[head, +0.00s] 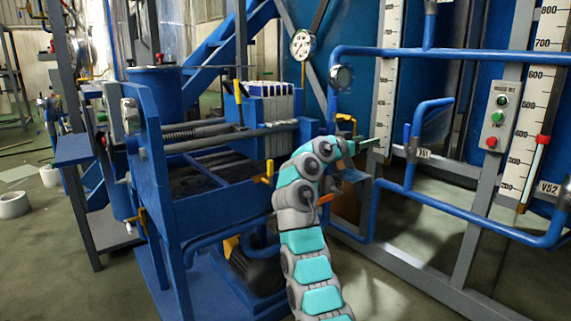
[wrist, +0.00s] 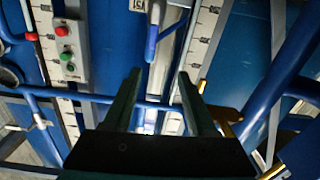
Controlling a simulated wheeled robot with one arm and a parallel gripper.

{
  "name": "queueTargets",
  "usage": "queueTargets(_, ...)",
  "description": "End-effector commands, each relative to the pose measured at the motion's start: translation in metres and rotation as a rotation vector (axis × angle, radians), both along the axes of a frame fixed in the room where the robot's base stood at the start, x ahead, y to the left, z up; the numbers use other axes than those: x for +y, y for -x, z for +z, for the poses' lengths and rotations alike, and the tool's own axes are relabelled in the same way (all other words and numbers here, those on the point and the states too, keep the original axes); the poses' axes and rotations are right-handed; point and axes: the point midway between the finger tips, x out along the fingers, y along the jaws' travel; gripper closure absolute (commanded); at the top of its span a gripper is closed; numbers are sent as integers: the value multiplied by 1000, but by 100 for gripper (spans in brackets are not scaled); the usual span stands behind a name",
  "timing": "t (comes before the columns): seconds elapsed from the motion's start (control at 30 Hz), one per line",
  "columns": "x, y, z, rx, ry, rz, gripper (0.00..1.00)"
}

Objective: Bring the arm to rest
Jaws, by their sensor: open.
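My arm rises from the bottom middle of the head view and bends to the right at its top. My gripper (head: 372,143) points right, in front of the blue tanks and pipes. In the wrist view its two dark green fingers (wrist: 159,77) stand apart with nothing held between them. A blue valve handle (wrist: 152,42) shows beyond the gap between the fingertips. I cannot tell how far the fingertips are from it.
A blue filter press (head: 270,105) stands left of my arm. Blue pipes (head: 450,217) run on the right. A button box (head: 497,115) and a scale strip (head: 535,110) are mounted there. Two gauges (head: 302,45) hang above.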

Motion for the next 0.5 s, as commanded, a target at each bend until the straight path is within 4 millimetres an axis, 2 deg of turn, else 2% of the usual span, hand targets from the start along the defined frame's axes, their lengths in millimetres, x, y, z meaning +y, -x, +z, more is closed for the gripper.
queueTargets(0.5, 20, -27, 27, 196, 57, 78, 43)
